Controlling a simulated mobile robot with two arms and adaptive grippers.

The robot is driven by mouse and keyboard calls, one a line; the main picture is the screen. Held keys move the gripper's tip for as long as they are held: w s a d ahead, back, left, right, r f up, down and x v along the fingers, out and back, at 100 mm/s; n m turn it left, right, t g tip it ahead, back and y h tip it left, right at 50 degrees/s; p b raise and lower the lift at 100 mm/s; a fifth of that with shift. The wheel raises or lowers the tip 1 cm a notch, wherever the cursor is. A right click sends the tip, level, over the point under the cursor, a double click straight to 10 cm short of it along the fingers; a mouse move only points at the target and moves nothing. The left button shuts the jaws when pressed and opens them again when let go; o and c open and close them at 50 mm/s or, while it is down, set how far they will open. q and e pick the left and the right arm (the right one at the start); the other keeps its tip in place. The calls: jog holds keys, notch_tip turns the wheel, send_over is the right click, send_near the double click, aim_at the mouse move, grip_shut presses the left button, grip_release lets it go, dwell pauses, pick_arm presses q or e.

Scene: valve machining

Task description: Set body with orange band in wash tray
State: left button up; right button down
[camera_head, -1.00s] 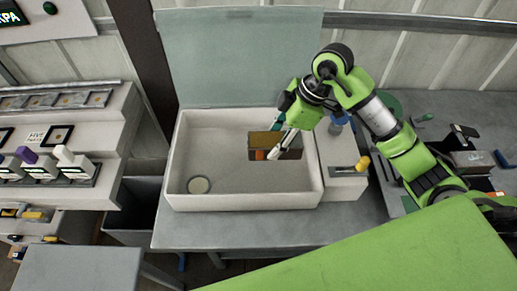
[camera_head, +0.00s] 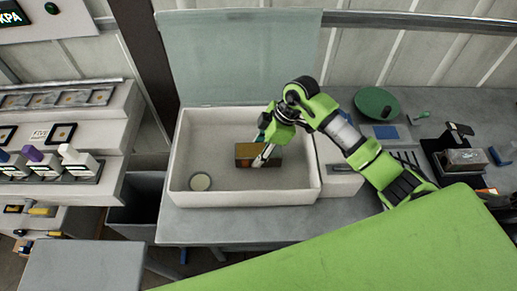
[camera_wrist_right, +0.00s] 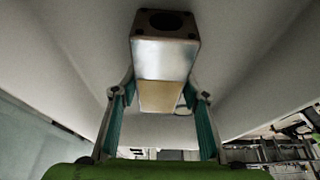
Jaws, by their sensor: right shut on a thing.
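The wash tray is a white basin (camera_head: 185,160) with a round drain (camera_head: 200,182) at its lower left, on a grey bench. My right gripper (camera_head: 262,158) reaches into the basin and is shut on a block-shaped body (camera_head: 246,150), brownish in the head view with a small orange patch near its lower left. In the right wrist view the body (camera_wrist_right: 165,60) sits between the two fingers (camera_wrist_right: 160,115), with a silvery side, a tan part and a dark round hole in its end. Whether it touches the basin floor is unclear. My left gripper is not in view.
The basin's left half is clear. A raised pale panel (camera_head: 235,60) stands behind it. At right on the bench are a green round dish (camera_head: 377,104), a blue pad (camera_head: 386,132) and a dark fixture (camera_head: 460,150).

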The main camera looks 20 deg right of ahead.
jog(key=shift+w, duration=0.1)
jog(key=c, duration=1.2)
grip_release()
jog(key=shift+f, duration=0.1)
jog(key=b+v, duration=0.2)
jog(key=v, duration=1)
